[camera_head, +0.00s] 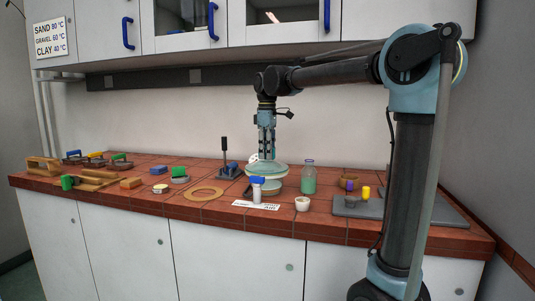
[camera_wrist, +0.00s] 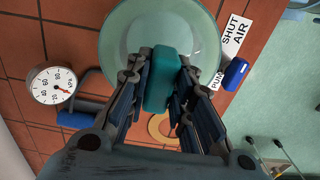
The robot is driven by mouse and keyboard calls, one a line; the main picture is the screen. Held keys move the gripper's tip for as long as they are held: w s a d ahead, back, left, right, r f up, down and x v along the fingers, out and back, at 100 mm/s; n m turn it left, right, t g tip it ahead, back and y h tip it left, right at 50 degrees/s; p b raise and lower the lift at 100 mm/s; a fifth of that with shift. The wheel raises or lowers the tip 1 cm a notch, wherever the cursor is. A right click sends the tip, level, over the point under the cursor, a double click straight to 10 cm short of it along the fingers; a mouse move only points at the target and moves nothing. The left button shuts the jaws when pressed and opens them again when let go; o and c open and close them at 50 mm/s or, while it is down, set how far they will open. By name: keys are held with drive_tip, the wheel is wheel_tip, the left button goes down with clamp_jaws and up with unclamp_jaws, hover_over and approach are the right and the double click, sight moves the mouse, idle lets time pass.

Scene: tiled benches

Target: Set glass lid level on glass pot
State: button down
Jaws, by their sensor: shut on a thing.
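The glass lid (camera_head: 267,170) is a pale green disc over the glass pot (camera_head: 278,187) on the tiled bench. My gripper (camera_head: 266,156) reaches straight down from above. In the wrist view my gripper (camera_wrist: 160,100) is shut on the teal knob (camera_wrist: 160,78) of the lid, and the round glass of the lid (camera_wrist: 120,42) spreads out around it. The lid looks about level in the head view. The pot is partly hidden by the lid and a blue-handled valve (camera_head: 257,181) in front. I cannot tell whether lid and pot touch.
A pressure gauge (camera_wrist: 53,85) stands close to the lid. A tan ring (camera_head: 203,193) lies left of the pot. A green-filled bottle (camera_head: 308,178) stands close on the right, and a small white cup (camera_head: 302,203) at front right. A grey mat (camera_head: 425,211) holds small items.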

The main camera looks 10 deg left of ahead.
drive_tip(key=shift+f, duration=0.2)
idle(0.3)
drive_tip(key=c, duration=1.3)
unclamp_jaws()
wheel_tip(320, 180, up, 12)
drive_tip(key=shift+w+f, duration=0.1)
